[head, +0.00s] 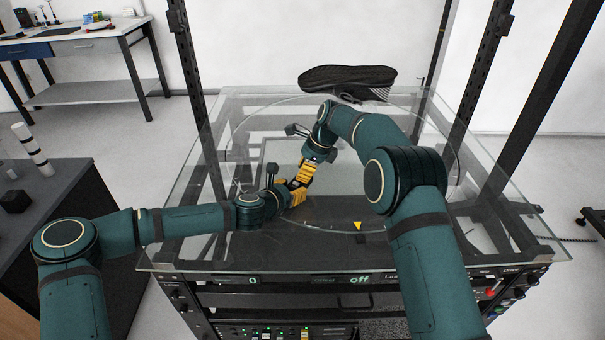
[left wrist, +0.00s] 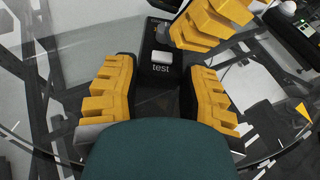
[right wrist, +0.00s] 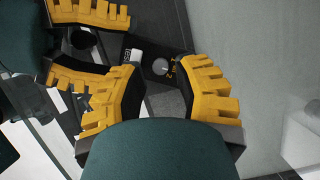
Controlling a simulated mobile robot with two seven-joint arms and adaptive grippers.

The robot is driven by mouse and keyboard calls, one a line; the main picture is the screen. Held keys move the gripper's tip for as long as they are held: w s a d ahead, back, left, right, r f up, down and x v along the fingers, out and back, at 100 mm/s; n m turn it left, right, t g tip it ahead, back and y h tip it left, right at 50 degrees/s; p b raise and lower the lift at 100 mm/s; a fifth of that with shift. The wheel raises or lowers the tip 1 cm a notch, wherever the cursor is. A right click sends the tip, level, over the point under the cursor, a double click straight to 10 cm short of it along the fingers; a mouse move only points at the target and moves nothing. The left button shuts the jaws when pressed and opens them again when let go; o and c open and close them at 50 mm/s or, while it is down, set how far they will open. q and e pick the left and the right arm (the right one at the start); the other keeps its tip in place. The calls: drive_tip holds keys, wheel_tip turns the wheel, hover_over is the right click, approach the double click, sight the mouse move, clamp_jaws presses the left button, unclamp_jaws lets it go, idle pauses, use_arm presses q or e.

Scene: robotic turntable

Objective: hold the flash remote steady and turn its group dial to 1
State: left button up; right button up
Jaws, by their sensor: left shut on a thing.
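The flash remote is a small dark body with a white button marked "test" (left wrist: 162,57) in the left wrist view. My left gripper (head: 295,193) is shut on the remote, with a yellow finger on each side. In the right wrist view the remote's white button (right wrist: 136,55) and its round grey dial (right wrist: 160,67) both show. The dial has small yellow marks beside it, too small to read. My right gripper (right wrist: 160,80) is open, its yellow fingers spread with the dial between and just ahead of them. In the head view the grippers hide the remote.
A dark side table (head: 60,180) stands left.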

drive_tip(key=shift+a+f, duration=0.25)
drive_tip(key=shift+f, duration=0.35)
clamp_jaws()
drive_tip(key=n+g, duration=0.1)
drive_tip(key=n, duration=0.2)
drive_tip(key=shift+w+f, duration=0.1)
drive_tip(key=shift+a+n+g, duration=0.15)
drive_tip(key=shift+n+g, duration=0.35)
drive_tip(key=shift+n, duration=0.5)
